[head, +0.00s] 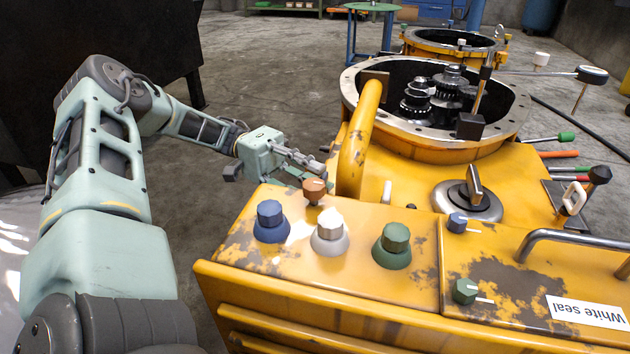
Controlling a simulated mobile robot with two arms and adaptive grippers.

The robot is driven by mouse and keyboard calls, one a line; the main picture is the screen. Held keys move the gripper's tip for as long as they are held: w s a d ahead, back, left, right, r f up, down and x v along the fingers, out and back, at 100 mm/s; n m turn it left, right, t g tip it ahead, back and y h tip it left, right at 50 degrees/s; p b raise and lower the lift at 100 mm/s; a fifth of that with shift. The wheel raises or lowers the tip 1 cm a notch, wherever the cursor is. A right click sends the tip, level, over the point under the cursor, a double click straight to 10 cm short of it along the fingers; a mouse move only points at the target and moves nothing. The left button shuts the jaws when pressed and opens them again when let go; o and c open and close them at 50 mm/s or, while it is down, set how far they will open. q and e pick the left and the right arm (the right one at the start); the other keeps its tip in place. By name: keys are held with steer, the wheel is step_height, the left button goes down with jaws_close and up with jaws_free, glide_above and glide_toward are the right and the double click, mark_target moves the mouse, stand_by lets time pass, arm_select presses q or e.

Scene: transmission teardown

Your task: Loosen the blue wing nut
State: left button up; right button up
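No part is plainly a blue wing nut. The blue parts on the yellow housing (400,270) are a large round-based blue knob (270,221) at the front left and a small blue knob (457,223) with a white pointer at the right. My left gripper (318,172) is beyond the large blue knob, near the orange knob (315,190) and the left side of the thick yellow handle. Its fingers are seen from the side and partly overlap, so their opening is unclear, and I see nothing held. My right gripper is not in view.
A white knob (330,232) and a green knob (391,246) stand beside the large blue one. The thick yellow handle (359,140) rises near the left gripper. Behind it is an open round housing (352,92) with gears.

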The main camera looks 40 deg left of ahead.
arm_select(q)
steer(key=shift+d, duration=0.55)
jaws_close()
